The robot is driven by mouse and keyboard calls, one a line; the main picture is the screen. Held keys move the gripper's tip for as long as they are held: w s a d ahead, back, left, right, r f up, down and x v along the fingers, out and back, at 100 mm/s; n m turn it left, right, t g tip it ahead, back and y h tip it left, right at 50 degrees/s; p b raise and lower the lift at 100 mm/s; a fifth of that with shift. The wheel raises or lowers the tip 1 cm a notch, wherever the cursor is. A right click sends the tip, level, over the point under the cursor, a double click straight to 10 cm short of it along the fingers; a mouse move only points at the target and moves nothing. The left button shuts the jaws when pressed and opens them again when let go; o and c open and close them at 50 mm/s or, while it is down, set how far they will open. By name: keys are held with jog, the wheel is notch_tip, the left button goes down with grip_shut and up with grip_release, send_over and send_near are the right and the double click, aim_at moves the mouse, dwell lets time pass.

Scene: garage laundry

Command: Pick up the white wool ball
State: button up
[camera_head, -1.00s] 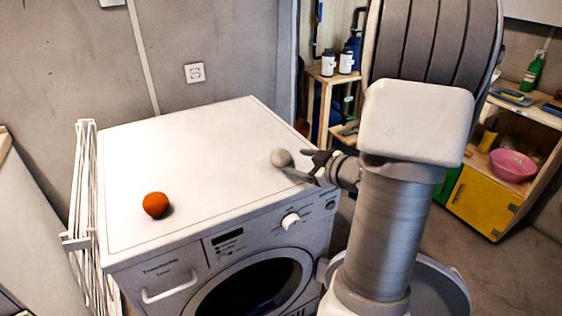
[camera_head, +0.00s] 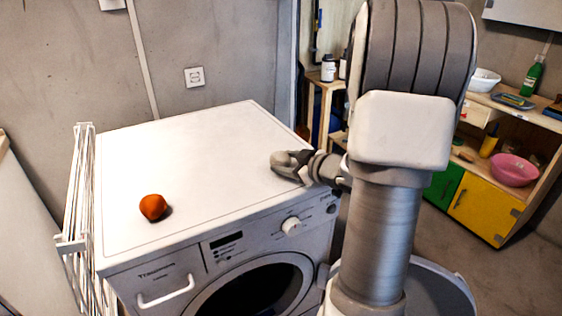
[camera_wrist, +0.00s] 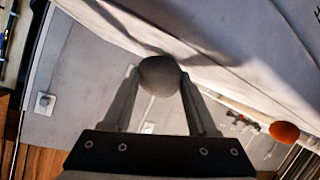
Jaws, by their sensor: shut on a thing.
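The white wool ball (camera_wrist: 160,76) looks greyish in the wrist view. It sits between the two fingertips of my gripper (camera_wrist: 158,88), which is shut on it. In the head view my gripper (camera_head: 287,165) is over the right part of the dryer's white top (camera_head: 215,150), near its right edge. There the fingers cover much of the ball (camera_head: 281,160). I cannot tell from these views whether the ball touches the top.
An orange ball (camera_head: 153,207) lies on the front left of the machine top; it also shows in the wrist view (camera_wrist: 284,132). A white folded drying rack (camera_head: 75,215) stands at the left. A shelf with a pink bowl (camera_head: 513,170) is at the right. The middle of the top is clear.

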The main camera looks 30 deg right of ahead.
aim_at(286, 160)
jog(key=shift+c, duration=0.5)
jog(key=shift+r, duration=0.45)
notch_tip(286, 160, up, 4)
jog(key=p, duration=0.2)
jog(key=shift+f+p, duration=0.1)
jog(key=shift+p, duration=0.2)
jog(key=s+d+r+p, duration=0.2)
jog(key=d+r, duration=0.1)
jog(key=d, duration=0.2)
jog(key=s+d+r+p, duration=0.2)
jog(key=d+r, duration=0.1)
jog(key=d, duration=0.2)
jog(key=shift+s+d+r, duration=0.15)
jog(key=shift+s+d, duration=0.2)
